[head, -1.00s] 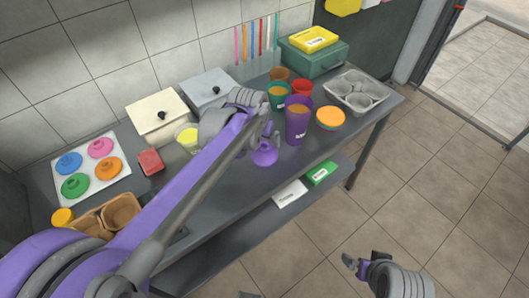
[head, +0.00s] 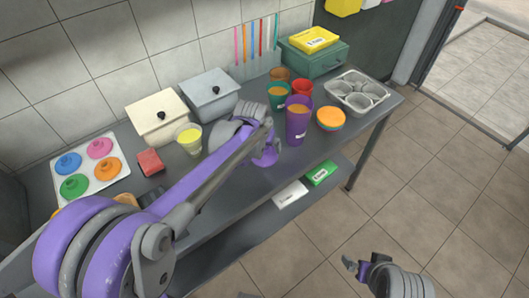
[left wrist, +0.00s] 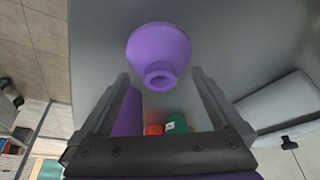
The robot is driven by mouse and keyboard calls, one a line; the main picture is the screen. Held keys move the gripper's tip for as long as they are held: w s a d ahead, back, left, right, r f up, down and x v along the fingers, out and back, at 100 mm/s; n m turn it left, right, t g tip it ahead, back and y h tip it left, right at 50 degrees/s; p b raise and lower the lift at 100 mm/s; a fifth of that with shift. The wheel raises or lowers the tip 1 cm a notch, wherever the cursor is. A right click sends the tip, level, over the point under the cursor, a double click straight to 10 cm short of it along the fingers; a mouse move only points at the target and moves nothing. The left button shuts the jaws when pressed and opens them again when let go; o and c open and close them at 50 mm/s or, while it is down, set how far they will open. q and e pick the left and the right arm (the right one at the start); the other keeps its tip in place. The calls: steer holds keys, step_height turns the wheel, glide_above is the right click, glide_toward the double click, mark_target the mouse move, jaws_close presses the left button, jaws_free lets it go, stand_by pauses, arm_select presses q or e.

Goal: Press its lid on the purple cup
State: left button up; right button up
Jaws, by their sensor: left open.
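The purple cup (head: 297,125) stands upright on the table with an orange-brown top surface. It also shows partly in the left wrist view (left wrist: 130,115), beside a finger. The purple lid (head: 268,158), domed with a hollow knob, sits apart from the cup, to its left and nearer the front edge. In the left wrist view the lid (left wrist: 158,52) lies just beyond the fingertips. My left gripper (left wrist: 160,78) is open and empty, pointing at the lid; in the head view my left arm partly covers the lid. My right gripper (head: 351,263) hangs over the floor; its jaws are unclear.
Green (head: 278,97), red (head: 302,88) and brown (head: 280,74) cups stand close behind the purple cup. An orange-topped bowl (head: 330,118) is at its right. A yellow-filled cup (head: 189,139) is left of my left gripper. A lid tray (head: 122,165) lies far left.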

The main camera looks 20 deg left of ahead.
arm_select(q)
steer(key=c, duration=1.5)
